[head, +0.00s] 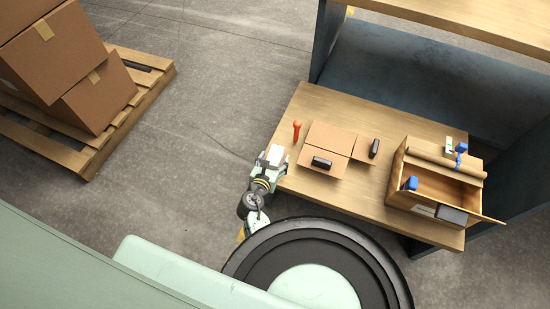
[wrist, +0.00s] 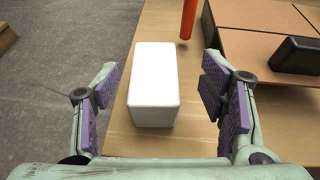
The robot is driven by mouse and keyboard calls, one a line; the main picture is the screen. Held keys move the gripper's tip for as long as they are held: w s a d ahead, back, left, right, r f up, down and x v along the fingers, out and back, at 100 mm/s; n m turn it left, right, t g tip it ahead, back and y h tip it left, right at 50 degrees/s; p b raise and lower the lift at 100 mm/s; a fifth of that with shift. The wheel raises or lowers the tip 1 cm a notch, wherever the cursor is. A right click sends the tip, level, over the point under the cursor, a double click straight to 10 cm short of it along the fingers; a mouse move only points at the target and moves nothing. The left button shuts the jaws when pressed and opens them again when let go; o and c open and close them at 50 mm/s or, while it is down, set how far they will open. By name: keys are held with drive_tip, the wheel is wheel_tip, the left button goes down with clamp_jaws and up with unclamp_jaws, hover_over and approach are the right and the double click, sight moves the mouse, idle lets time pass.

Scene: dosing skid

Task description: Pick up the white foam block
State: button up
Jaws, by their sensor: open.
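The white foam block (wrist: 154,85) stands on the wooden bench top (wrist: 185,133) near its left edge in the wrist view. In the head view the white block (head: 274,155) shows at the front left corner of the bench, right by my gripper (head: 272,163). In the wrist view my gripper (wrist: 165,100) is open, with one purple-padded finger to the left of the block and one to the right. There is a gap on both sides, wider on the right. The block's lower far side is hidden.
An orange-red tool (head: 296,131) stands close beyond the block. Brown cardboard (head: 325,141) with black items lies to the right. An open box (head: 440,177) with blue items stands farther right. A pallet with cartons (head: 75,75) is on the floor at left.

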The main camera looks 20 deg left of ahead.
sight(277, 150)
drive_tip(key=x, duration=0.7)
drive_tip(key=shift+a+f, duration=0.35)
drive_tip(key=shift+c, duration=0.4)
drive_tip(key=c, duration=1)
